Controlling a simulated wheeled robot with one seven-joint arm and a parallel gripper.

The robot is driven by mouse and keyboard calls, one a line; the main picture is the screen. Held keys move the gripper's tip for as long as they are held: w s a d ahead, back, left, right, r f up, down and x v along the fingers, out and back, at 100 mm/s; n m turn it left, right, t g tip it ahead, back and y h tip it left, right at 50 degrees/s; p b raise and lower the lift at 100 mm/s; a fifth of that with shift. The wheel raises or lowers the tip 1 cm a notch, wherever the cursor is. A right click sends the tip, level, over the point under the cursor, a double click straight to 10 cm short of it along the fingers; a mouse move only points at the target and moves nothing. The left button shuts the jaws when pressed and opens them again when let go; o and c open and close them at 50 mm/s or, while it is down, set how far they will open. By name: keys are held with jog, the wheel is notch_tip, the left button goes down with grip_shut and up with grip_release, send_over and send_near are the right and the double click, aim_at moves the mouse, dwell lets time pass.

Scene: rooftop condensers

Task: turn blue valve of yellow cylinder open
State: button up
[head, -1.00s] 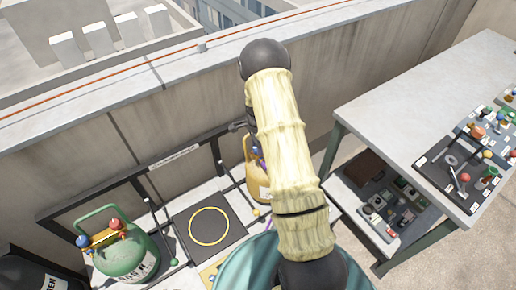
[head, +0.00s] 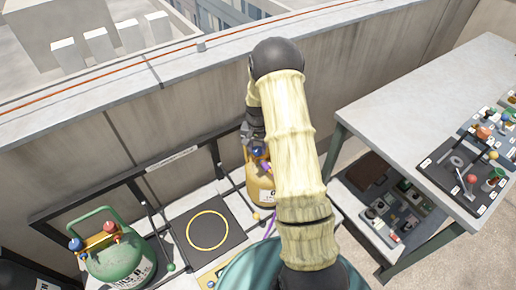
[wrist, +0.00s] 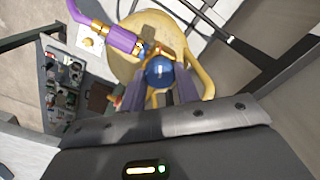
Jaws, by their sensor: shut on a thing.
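The yellow cylinder (head: 262,186) stands upright on the pale shelf by the parapet, partly hidden behind my arm. In the wrist view its yellow top (wrist: 122,62) and handle frame the blue valve (wrist: 160,72). The blue valve also shows in the head view (head: 257,148). My gripper (wrist: 164,85) is at the valve from above, with its two fingers on either side of the knob, shut on it. A purple hose fitting (wrist: 118,36) joins the cylinder's valve beside the knob.
A green cylinder (head: 122,262) with blue and red knobs stands at the left. A black mat with a yellow ring (head: 207,231) lies between the cylinders. A grey workbench (head: 425,100) holds boards of small parts at the right, with a lower shelf of parts (head: 395,212).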

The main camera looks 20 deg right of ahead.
aim_at(257, 149)
jog(key=n, duration=0.6)
jog(key=shift+n, duration=0.3)
jog(key=n, duration=0.5)
jog(key=shift+n, duration=0.3)
jog(key=o, duration=1)
jog(key=shift+c, duration=0.2)
notch_tip(257, 149, up, 17)
jog(key=b, duration=0.2)
jog(key=shift+r, duration=0.2)
